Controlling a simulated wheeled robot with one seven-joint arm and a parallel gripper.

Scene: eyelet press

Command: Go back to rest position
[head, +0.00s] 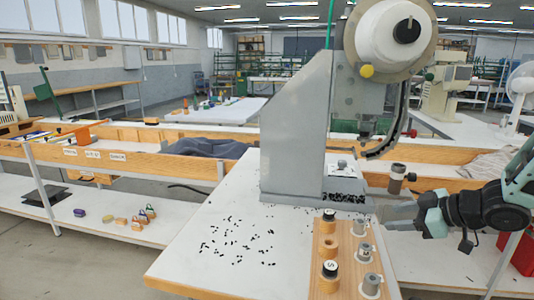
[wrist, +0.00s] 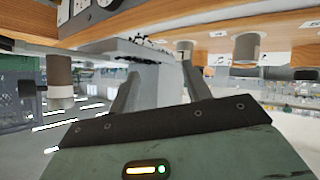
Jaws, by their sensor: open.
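My gripper (head: 388,212) is at the right of the head view, beside the press base and to the right of the die rack. In the wrist view its two grey fingers (wrist: 162,80) stand apart, with no held object visible between them. The grey eyelet press (head: 297,135) stands on the white table, with a large white wheel (head: 390,35) on top. A grey and brown cylinder (head: 397,178) shows just above my gripper. The wrist view is upside down, with the table along its top.
A wooden rack (head: 318,290) with several black-topped and grey dies stands at the table's front right. Small black eyelets (head: 235,240) lie scattered on the white table (head: 190,262). A long wooden-edged bench (head: 130,163) runs behind. A red box (head: 517,255) is below right.

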